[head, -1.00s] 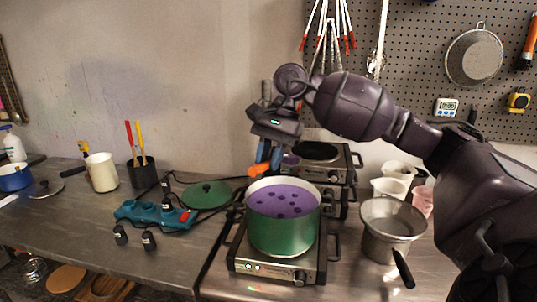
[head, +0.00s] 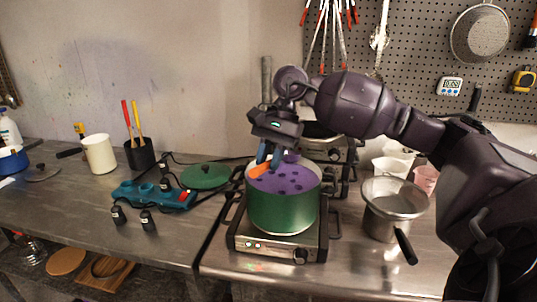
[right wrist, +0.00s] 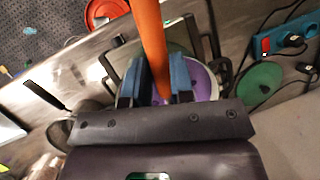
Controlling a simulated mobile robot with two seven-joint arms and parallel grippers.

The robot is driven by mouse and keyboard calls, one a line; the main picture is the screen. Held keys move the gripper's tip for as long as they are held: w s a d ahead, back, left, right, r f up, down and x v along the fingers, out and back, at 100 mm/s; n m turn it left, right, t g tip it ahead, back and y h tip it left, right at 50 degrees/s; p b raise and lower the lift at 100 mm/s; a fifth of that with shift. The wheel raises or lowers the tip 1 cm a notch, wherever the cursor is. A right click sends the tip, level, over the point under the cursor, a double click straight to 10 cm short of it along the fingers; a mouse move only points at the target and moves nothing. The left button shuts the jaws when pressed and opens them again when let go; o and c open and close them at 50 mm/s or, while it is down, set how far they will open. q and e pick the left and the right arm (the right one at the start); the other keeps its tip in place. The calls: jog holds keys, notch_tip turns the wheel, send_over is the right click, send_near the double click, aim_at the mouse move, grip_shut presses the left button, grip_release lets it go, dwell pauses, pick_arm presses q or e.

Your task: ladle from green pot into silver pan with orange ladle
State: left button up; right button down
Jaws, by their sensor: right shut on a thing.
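The green pot (head: 284,213) stands on a hot plate and holds purple liquid with dark spots. My right gripper (head: 268,158) is above the pot's back left rim, its blue fingers shut on the orange ladle (head: 259,170). In the right wrist view, the orange ladle handle (right wrist: 150,40) passes between the blue fingers (right wrist: 156,80), with the purple liquid (right wrist: 203,82) behind. The ladle's bowl is hidden. The silver pan (head: 380,222) stands to the right of the pot, its dark handle toward the front. My left gripper is out of view.
The hot plate (head: 262,243) is under the pot, and another burner (head: 322,140) is behind. A green lid (head: 205,176) and a teal power strip (head: 150,194) lie to the left. Pale beakers (head: 392,166) stand behind the pan. The front right counter is bare.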

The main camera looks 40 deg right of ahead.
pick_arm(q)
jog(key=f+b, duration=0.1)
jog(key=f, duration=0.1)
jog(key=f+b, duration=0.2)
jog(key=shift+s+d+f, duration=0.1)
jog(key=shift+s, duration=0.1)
pick_arm(e)
notch_tip(320, 180, down, 5)
jog(key=shift+f, duration=0.15)
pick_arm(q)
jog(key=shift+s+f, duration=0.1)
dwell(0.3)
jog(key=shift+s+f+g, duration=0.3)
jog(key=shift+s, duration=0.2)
